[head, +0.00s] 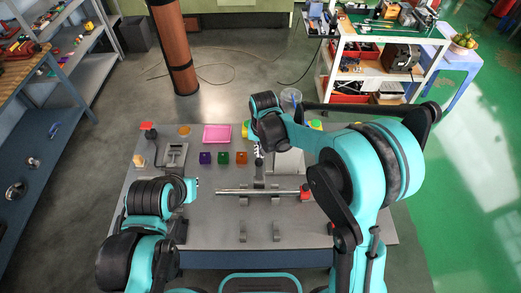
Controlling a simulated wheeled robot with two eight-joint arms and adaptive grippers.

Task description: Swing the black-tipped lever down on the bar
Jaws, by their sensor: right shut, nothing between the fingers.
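A silver bar (235,192) lies crosswise on the grey table, with a red piece (305,192) at its right end. A grey bracket (259,183) stands at the bar's middle. My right gripper (258,153) reaches in from the right, points down just behind the bar, and is shut and empty. The black-tipped lever cannot be told apart clearly; the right gripper and arm cover much of that area. My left gripper (193,189) is low at the left, beyond the bar's left end, mostly hidden by its own wrist; its fingers cannot be made out.
Purple (205,158), green (223,158) and orange (241,157) blocks sit behind the bar, with a pink tray (217,134) further back. A grey fixture (174,155) stands at the left. Grey supports (242,231) stand in front. The table's front middle is otherwise clear.

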